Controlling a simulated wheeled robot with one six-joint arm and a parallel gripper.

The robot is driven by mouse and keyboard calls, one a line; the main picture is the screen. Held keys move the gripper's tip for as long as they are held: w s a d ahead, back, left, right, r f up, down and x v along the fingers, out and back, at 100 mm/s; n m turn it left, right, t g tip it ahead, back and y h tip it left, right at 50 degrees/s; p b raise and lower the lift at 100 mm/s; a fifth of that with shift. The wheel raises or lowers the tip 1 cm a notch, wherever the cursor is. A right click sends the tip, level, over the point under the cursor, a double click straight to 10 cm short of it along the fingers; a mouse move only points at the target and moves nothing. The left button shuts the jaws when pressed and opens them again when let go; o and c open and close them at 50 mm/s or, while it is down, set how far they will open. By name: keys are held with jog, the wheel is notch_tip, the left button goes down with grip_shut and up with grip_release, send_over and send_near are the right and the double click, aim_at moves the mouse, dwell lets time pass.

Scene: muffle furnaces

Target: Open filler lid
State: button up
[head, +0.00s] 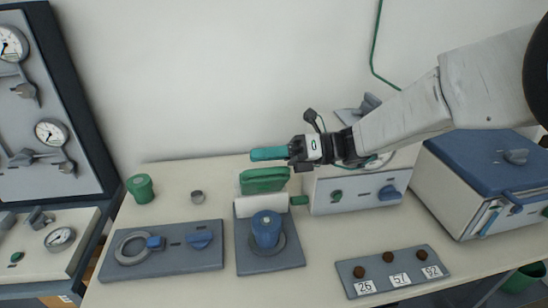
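A device on a dark blue-grey base plate (270,261) stands in the middle of the bench. It has a green block (264,181) at its back, a white part below that, a green knob (299,200) on its right side and a blue cylinder (266,230) in front. The green block may be the filler lid; I cannot tell whether it is open. My gripper (270,154) is just above and behind the green block in the picture. Its teal fingers point left and overlap in this view, so their gap is hidden. I cannot tell whether it touches the block.
A blue-grey plate (160,262) with a ring and blue knobs lies left. A green jar (141,188) and a small grey cup (197,197) stand behind it. A numbered plate (376,286) lies front right. A white control box (327,203) and a blue-topped furnace (474,158) stand right.

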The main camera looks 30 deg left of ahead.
jog(key=v, duration=0.7)
jog(key=shift+w+d, duration=0.25)
jog(key=shift+d, duration=0.05)
jog(key=shift+d+r, duration=0.1)
